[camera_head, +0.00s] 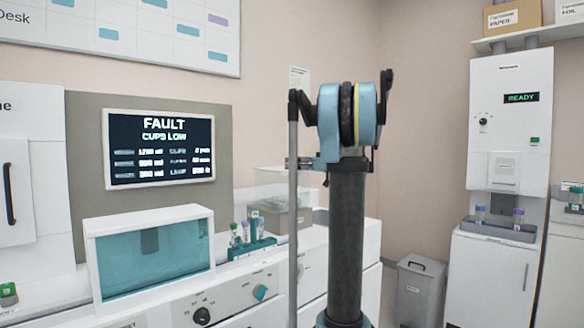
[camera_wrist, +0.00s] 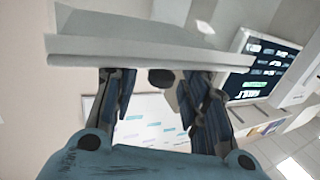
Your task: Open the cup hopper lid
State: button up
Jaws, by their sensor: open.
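In the wrist view my gripper (camera_wrist: 158,84) is open, with a dark finger on each side. A pale slab edge (camera_wrist: 140,56) runs across just beyond the fingertips and hides their ends. I cannot tell whether they touch it. A small dark round piece (camera_wrist: 160,78) shows between the fingers under this edge. The slab may be part of the cup hopper or its lid, but I cannot tell. In the head view my gripper is not visible. A white box with a teal window (camera_head: 150,255) stands below the screen; no lid can be clearly identified as the hopper's.
A screen (camera_head: 160,148) reads FAULT, CUPS LOW. A clear-sided box (camera_head: 270,190) and a green tube rack (camera_head: 252,246) are on the counter behind my arm. A white dispenser marked READY (camera_head: 510,125) and a grey bin (camera_head: 420,290) are at the right.

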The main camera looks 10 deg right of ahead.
jog(key=shift+w+a, duration=0.35)
jog(key=shift+a, duration=0.2)
jog(key=shift+c, duration=0.6)
grip_shut()
